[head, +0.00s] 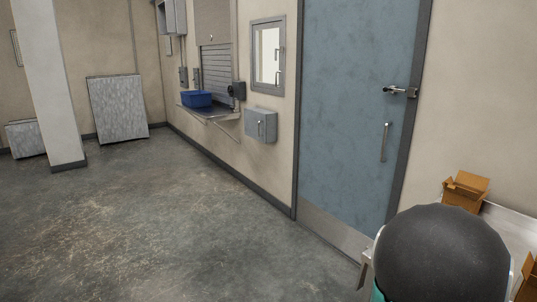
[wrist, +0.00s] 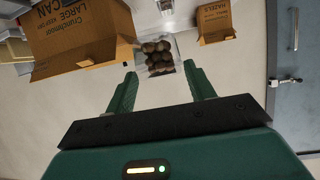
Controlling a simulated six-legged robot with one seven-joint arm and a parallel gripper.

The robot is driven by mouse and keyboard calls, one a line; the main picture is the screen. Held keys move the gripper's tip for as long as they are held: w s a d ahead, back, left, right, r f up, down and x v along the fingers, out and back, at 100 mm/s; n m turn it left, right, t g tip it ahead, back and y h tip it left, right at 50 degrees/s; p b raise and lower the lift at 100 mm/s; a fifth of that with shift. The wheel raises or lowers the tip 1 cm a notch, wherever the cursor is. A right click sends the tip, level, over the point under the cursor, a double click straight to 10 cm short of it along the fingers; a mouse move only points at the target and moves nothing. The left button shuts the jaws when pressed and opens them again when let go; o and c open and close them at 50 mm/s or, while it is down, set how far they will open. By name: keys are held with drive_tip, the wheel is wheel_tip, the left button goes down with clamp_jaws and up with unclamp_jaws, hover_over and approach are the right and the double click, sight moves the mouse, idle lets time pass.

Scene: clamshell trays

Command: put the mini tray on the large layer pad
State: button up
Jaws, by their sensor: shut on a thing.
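A small clear tray (wrist: 140,58) with several round brown things in it shows in the wrist view, between the fingertips of my green gripper (wrist: 159,70). My gripper is shut on this tray; the fingers stand apart by about its width. I cannot make out a large layer pad for certain in either view.
In the wrist view, a large cardboard box (wrist: 80,32) lies left of the tray and a smaller one (wrist: 215,22) right. In the head view, an open carton (head: 466,188) sits on a pale surface (head: 512,226). A blue door (head: 355,110) is closed. Floor at left is clear.

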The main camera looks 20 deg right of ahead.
drive_tip(key=w+a+f+n+t+y, duration=0.2)
drive_tip(key=w+a+f+n+t, duration=0.15)
drive_tip(key=w+a, duration=0.55)
drive_tip(key=w+a+f+n+t+y, duration=0.15)
drive_tip(key=w+a+f, duration=0.4)
drive_tip(key=w, duration=0.55)
drive_tip(key=w+a+f+n+t+y, duration=0.1)
drive_tip(key=w+a+f+n+t, duration=0.3)
drive_tip(key=w+a, duration=0.5)
drive_tip(key=w+a+f+n+t+y, duration=0.1)
drive_tip(key=w+a+f+n+y, duration=0.15)
drive_tip(key=a, duration=0.85)
drive_tip(key=w+a+f+n+t+y, duration=0.1)
drive_tip(key=w+a+f+n+y, duration=0.2)
drive_tip(key=a, duration=0.8)
drive_tip(key=w+a+f+n+t+y, duration=0.1)
drive_tip(key=w+a+f+n+y, duration=0.2)
drive_tip(key=a, duration=0.8)
drive_tip(key=s+a+f, duration=0.1)
drive_tip(key=s+f, duration=0.3)
drive_tip(key=f, duration=0.3)
drive_tip(key=shift+a+f+m, duration=0.2)
drive_tip(key=shift+f+m, duration=0.1)
drive_tip(key=shift+m, duration=0.15)
